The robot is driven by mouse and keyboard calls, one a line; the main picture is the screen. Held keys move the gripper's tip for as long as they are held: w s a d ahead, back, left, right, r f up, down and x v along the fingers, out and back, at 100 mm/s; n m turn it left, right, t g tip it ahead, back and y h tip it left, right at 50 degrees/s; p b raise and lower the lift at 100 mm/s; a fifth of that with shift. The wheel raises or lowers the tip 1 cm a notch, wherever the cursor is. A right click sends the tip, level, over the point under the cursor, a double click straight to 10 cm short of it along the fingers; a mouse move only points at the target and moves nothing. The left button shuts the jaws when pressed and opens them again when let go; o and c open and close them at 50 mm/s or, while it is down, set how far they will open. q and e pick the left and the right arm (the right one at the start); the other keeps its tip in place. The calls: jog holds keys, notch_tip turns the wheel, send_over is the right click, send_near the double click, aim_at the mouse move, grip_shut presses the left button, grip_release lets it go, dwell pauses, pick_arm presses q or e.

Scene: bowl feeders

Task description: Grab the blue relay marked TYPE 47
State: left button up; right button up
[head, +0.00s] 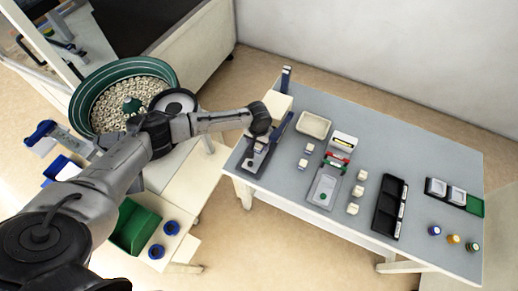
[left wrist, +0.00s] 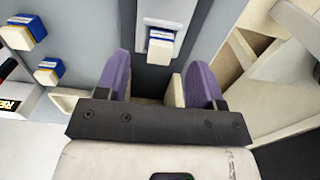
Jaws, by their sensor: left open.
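My left gripper (head: 264,133) is over the left end of the grey table. In the left wrist view its two purple-padded fingers (left wrist: 158,82) are apart with nothing held between them. A white relay with a blue top (left wrist: 160,44) sits in a grey and black holder (left wrist: 178,10), just beyond the fingertips and roughly in line with the gap. In the head view this relay (head: 258,148) shows under the gripper. Two similar blue and white relays (head: 309,148) (head: 303,163) stand to the right on the table. The type markings are too small to read. My right gripper is not in view.
An empty beige tray (head: 314,124) lies behind the loose relays. A grey fixture (head: 324,190), several cream blocks (head: 361,175) and a black bin (head: 390,207) stand further right. A green bowl feeder (head: 172,72) is at the left. Bare table (head: 420,160) lies at the back right.

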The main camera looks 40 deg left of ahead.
aim_at(258, 148)
pick_arm(q)
jog(key=shift+f+b, duration=0.45)
jog(key=shift+f, duration=1.85)
jog(key=c, duration=1.1)
jog(key=shift+r, duration=0.1)
